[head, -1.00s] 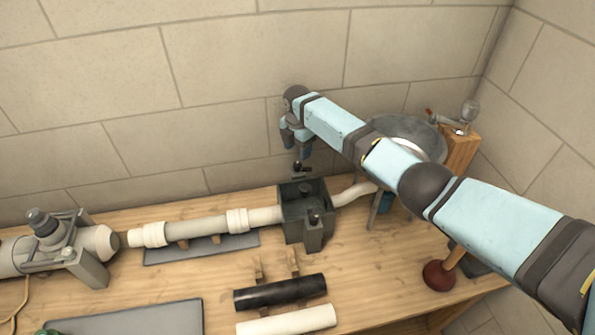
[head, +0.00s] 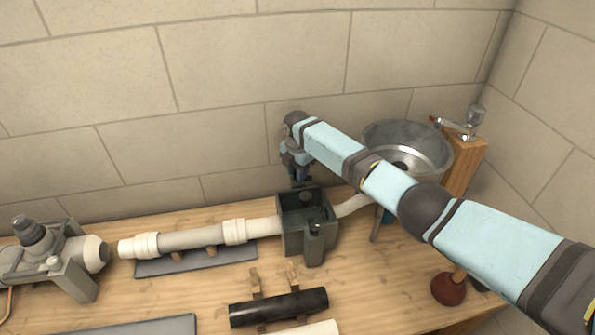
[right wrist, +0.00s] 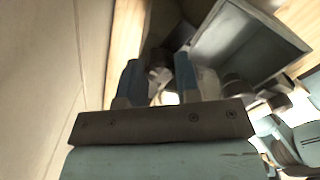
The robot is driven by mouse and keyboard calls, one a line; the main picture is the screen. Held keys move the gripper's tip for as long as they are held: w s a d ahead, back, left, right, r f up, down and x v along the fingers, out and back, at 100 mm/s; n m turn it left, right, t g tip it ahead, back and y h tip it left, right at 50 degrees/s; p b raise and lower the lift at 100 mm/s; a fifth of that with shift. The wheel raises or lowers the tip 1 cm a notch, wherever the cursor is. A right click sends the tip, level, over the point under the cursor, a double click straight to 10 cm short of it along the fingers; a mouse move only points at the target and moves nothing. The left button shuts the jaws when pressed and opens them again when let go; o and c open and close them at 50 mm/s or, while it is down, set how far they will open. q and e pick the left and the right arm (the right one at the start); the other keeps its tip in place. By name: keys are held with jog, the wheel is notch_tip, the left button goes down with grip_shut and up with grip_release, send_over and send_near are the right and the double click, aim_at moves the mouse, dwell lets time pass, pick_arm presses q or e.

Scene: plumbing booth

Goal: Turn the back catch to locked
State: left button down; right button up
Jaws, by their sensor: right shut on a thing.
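The dark grey open box (head: 292,242) stands on the bench in the pipe run, and its inside shows in the right wrist view (right wrist: 236,42). A front catch (head: 315,230) stands on its near wall. My right gripper (head: 300,182) points down at the box's back wall. In the right wrist view its two blue-tipped fingers (right wrist: 159,78) are closed around the small back catch (right wrist: 159,76). The fingers hide most of this catch in the head view, so I cannot tell its angle. My left gripper is out of view.
White pipes (head: 190,238) run left from the box. A metal basin (head: 425,145) stands at the back right, behind my right arm. A black pipe (head: 279,307) lies in front of the box. A plunger (head: 449,289) stands at the right. The wall is close behind the gripper.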

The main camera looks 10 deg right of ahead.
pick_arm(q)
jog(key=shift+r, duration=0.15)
pick_arm(e)
jog(key=shift+m, duration=0.3)
pick_arm(q)
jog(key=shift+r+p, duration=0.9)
jog(key=shift+p, duration=0.1)
pick_arm(e)
jog(key=m, duration=0.3)
jog(key=shift+r, duration=0.1)
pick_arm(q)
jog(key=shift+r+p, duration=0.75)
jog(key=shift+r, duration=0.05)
pick_arm(e)
jog(key=m, duration=0.4)
jog(key=m+p, duration=0.1)
jog(key=m, duration=0.3)
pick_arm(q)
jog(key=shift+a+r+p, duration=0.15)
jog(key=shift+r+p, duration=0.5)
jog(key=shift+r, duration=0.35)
pick_arm(e)
jog(key=shift+m, duration=1.9)
jog(key=o, duration=0.9)
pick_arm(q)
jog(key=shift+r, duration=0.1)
pick_arm(e)
jog(key=shift+o, duration=0.2)
